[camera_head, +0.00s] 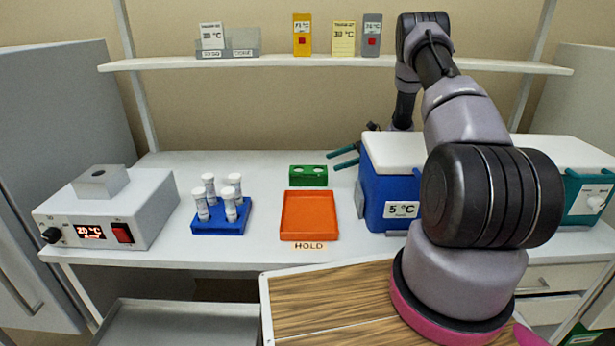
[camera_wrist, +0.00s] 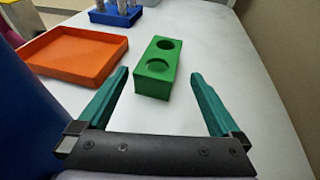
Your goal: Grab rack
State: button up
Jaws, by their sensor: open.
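A small green rack (camera_head: 308,176) with two round, empty-looking holes stands on the white bench behind the orange tray. It also shows in the wrist view (camera_wrist: 153,84), just ahead of and between my teal fingers. My gripper (camera_head: 333,161) is open and empty, to the right of the green rack, with its fingertips pointing at it. The fingers also show in the wrist view (camera_wrist: 160,74), apart on both sides. A blue rack (camera_head: 207,228) holding several white-capped vials stands farther left; it is partly cut off in the wrist view (camera_wrist: 117,17).
An orange tray (camera_head: 310,215) stands in front of the green rack, by a HOLD label. A blue cooler box (camera_head: 376,195) marked 5 °C is close beside my gripper. A heater (camera_head: 108,208) reading 29 °C stands at left. The bench behind the green rack is clear.

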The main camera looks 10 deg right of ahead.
aim_at(310, 169)
jog(key=x, duration=0.8)
jog(key=c, duration=1.4)
